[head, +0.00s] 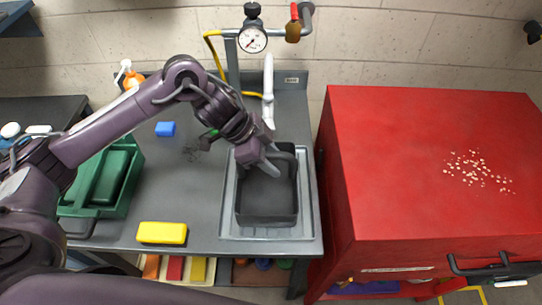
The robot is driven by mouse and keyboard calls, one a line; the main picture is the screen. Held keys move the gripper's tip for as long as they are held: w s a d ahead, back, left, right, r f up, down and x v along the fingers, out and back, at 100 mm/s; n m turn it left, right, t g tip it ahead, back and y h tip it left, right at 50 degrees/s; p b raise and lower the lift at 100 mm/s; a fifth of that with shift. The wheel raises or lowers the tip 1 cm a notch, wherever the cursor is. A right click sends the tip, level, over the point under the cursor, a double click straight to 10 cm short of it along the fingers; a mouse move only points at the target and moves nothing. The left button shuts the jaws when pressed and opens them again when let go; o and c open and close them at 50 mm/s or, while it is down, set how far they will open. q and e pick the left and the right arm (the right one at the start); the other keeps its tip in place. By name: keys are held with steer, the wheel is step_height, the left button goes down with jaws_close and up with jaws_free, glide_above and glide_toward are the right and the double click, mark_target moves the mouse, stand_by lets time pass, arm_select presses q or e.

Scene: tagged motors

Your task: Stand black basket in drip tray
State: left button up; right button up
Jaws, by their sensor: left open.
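The black basket (267,217) stands upright on the workbench, inside the outline of the grey drip tray (229,205). The tray's pale rim shows around the basket at the left, right and front. My left gripper (269,170) is over the back left part of the basket, with its fingers pointing down toward the inside. The gripper is open and nothing shows between its fingers. Whether a finger touches the basket wall I cannot tell. The gripper hides part of the basket's back left rim. My right gripper is not in view.
A green crate (125,195) is at the left. A pressure gauge (252,39) and a white spout (268,90) stand behind the tray. A red cabinet (420,190) is to the right.

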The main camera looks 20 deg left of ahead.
arm_select(q)
steer(key=shift+a, duration=0.1)
steer(key=shift+a+r, duration=0.15)
steer(key=shift+r, duration=0.2)
steer(key=b+v, duration=0.1)
steer(key=v, duration=0.6)
steer(key=shift+s, duration=0.1)
